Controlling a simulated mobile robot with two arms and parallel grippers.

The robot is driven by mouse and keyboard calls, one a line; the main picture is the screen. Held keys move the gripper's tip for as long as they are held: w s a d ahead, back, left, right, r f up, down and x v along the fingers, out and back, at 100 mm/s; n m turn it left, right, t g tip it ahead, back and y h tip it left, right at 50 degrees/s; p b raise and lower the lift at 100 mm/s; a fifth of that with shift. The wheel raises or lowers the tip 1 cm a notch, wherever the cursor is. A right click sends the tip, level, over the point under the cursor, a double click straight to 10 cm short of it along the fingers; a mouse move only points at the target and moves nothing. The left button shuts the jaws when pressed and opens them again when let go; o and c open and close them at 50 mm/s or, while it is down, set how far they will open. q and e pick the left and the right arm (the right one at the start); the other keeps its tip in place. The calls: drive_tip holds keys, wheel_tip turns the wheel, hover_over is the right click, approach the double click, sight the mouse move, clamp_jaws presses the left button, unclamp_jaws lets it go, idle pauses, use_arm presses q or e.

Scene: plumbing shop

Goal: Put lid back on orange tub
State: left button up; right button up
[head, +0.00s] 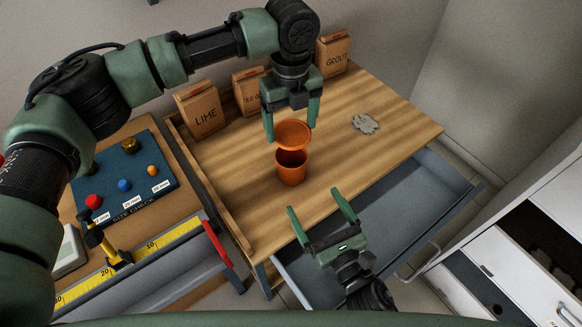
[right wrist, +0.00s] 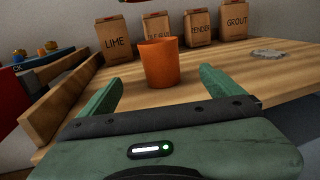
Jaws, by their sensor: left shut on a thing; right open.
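The orange tub (head: 291,168) stands upright on the wooden bench top. It also shows in the right wrist view (right wrist: 159,65), ahead of the right fingers and apart from them. The round orange lid (head: 293,134) is above the tub's mouth, slightly tilted, with the tub's dark inside showing below it. My left gripper (head: 291,128) points down and is shut on the lid. My right gripper (head: 320,210) is open and empty at the bench's front edge, in front of the tub. In the right wrist view its two fingers (right wrist: 161,92) are spread wide.
Paper bags marked LIME (head: 201,109) and GROUT (head: 333,52), with others between, stand along the back of the bench (head: 370,165). A grey patch (head: 365,123) lies to the right. An open drawer (head: 400,215) juts out in front. A blue size-check board (head: 125,180) is at left.

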sight(298, 175)
use_arm(q)
drive_tip(key=shift+w, duration=0.1)
use_arm(e)
drive_tip(key=x, duration=1.2)
drive_tip(key=shift+w+f, duration=0.1)
clamp_jaws()
use_arm(q)
drive_tip(key=shift+f, duration=2.55)
drive_tip(key=shift+f, duration=0.9)
drive_tip(key=shift+f, duration=0.6)
drive_tip(key=o, duration=1.3)
